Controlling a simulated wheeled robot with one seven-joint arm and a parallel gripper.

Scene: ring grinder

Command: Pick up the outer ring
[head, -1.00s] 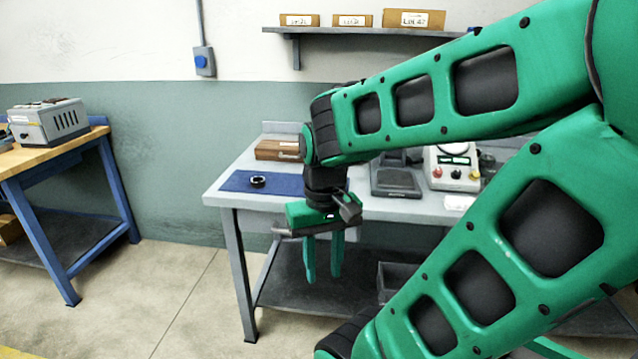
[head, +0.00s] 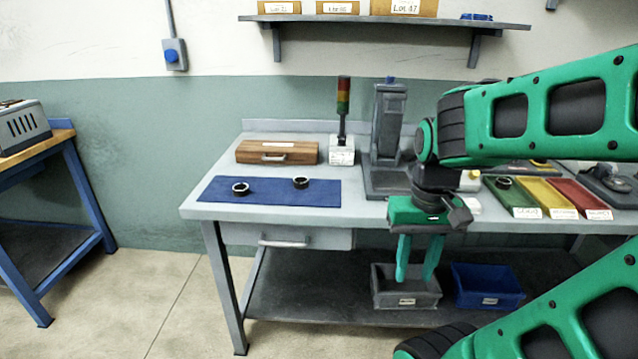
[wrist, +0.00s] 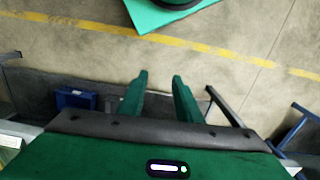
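Two dark metal rings lie on the blue mat (head: 270,200) at the left of the grey workbench: a left ring (head: 240,188) and a right ring (head: 301,183). The left one looks slightly larger; I cannot tell for sure which is the outer ring. My gripper (head: 415,272) points down in front of the bench, right of the mat, with its fingertips below the bench top. Its green fingers are apart with nothing between them, as the wrist view (wrist: 159,80) also shows. No ring shows in the wrist view.
A wooden box (head: 277,152) stands behind the mat. A grey press (head: 388,130) and signal light (head: 343,110) stand at the back. Right are green (head: 518,200), yellow and red trays; a small ring (head: 504,182) sits in the green one. Bins (head: 487,286) stand below.

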